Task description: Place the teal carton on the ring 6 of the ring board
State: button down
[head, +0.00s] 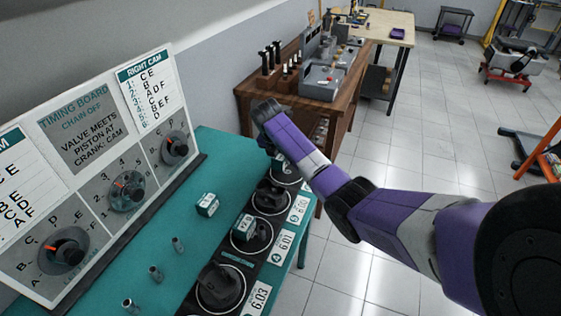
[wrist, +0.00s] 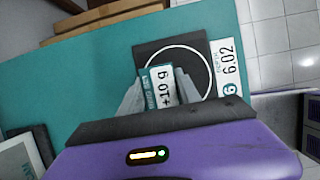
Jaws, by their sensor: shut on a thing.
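In the wrist view my gripper (wrist: 160,86) is shut on a teal carton (wrist: 160,90) with a white "+10 g" label. The carton covers the lower left part of the white ring on the black square (wrist: 175,45) marked 6 and 6.02. Whether the carton touches the board or hangs above it, I cannot tell. The rest of that ring looks bare. In the head view the ring board (head: 236,262) runs along the front of the teal table, with dark pistons on several rings. My arm hides the gripper and ring 6 there.
Another teal carton (head: 207,204) stands on the teal table (head: 150,235), and one more (head: 245,226) is at a piston on the ring labelled 6.01. Several small metal pins (head: 155,272) stand nearby. The timing board (head: 95,165) rises at the back left. A wooden bench (head: 245,95) stands beyond.

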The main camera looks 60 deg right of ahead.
jog(key=shift+f, duration=1.15)
jog(key=c, duration=0.9)
grip_release()
jog(key=shift+f, duration=0.1)
jog(key=shift+o, duration=0.2)
jog(key=v, duration=1.2)
jog(key=shift+b, duration=0.35)
jog(key=shift+d, duration=0.1)
